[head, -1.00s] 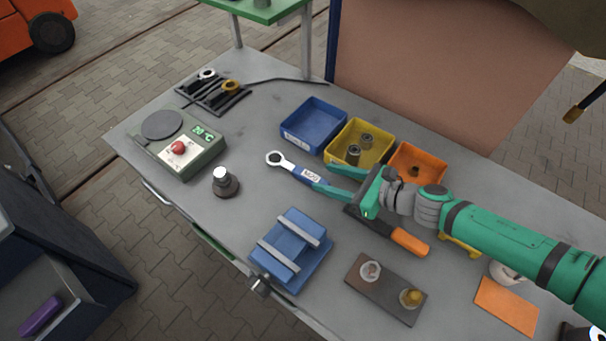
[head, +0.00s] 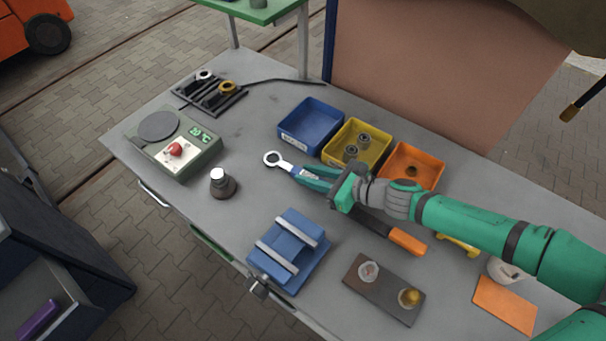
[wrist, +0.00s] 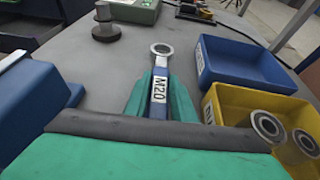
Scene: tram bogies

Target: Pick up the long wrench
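The long wrench has a bright ring end (head: 272,158) and a blue handle with a white label. In the wrist view the label on the wrench (wrist: 159,88) reads M20 and the ring end points away from me. My gripper (head: 314,178) is over the handle, with a green finger along each side. In the wrist view the fingers of my gripper (wrist: 160,98) sit close against the handle and look shut on it. The rear of the handle is hidden by my gripper. The wrench appears at bench level.
Blue (head: 310,126), yellow (head: 357,146) and orange (head: 412,167) bins stand just behind the wrench. An orange-handled tool (head: 407,241) lies in front of my arm. A blue fixture (head: 289,250) and a dark weight-like piece (head: 222,184) stand nearer the front edge.

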